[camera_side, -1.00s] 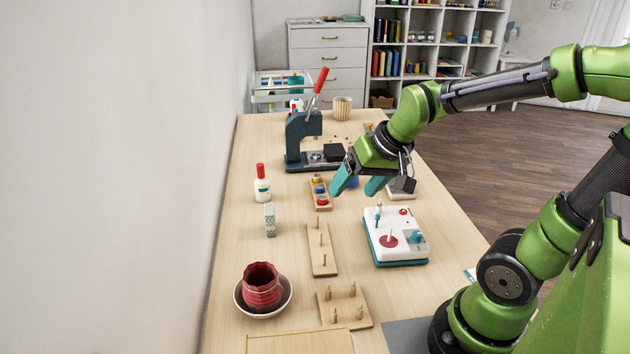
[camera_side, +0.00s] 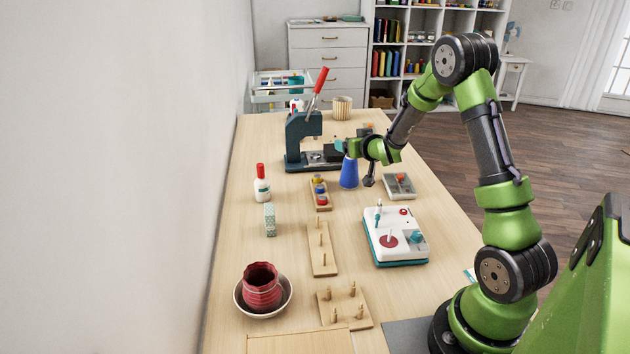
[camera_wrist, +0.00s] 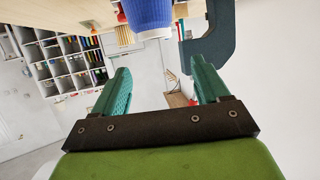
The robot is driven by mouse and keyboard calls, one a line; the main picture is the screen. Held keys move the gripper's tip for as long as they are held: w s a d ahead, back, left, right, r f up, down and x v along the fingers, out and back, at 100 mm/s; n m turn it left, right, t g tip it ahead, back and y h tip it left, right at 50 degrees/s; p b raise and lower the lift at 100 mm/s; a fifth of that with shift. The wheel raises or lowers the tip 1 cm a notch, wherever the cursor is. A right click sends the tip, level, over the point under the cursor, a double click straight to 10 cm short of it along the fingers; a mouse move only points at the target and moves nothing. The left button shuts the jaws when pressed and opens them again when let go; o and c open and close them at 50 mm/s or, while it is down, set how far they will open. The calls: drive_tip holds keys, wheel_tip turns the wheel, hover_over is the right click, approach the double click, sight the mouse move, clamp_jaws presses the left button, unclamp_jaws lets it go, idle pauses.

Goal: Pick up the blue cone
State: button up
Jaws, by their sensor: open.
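The blue cone (camera_side: 349,174) stands upright on the table, in front of the dark press. In the side view my gripper (camera_side: 345,147) is turned sideways at the height of the cone's top, and its fingers partly overlap the press. I cannot tell there whether it touches the cone. In the wrist view, which is upside down, the blue cone (camera_wrist: 149,14) shows at the top edge, partly cut off. There the two teal fingers of my gripper (camera_wrist: 163,77) are apart, with nothing between them, and the cone lies beyond the fingertips.
The dark press (camera_side: 300,140) with a red lever stands close behind the cone. A peg board with coloured rings (camera_side: 320,193) is at the cone's left front, and a grey tray (camera_side: 399,187) is at its right. A white joystick box (camera_side: 396,236) stands nearer.

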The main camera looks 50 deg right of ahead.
sight(354, 161)
wheel_tip(354, 161, down, 6)
drive_tip(key=shift+r, duration=0.25)
drive_tip(key=shift+x, duration=1.1)
drive_tip(key=shift+w+d, duration=0.2)
drive_tip(key=shift+w, duration=0.1)
drive_tip(key=c, duration=1.1)
drive_tip(key=shift+o, duration=0.2)
drive_tip(key=shift+r, duration=0.15)
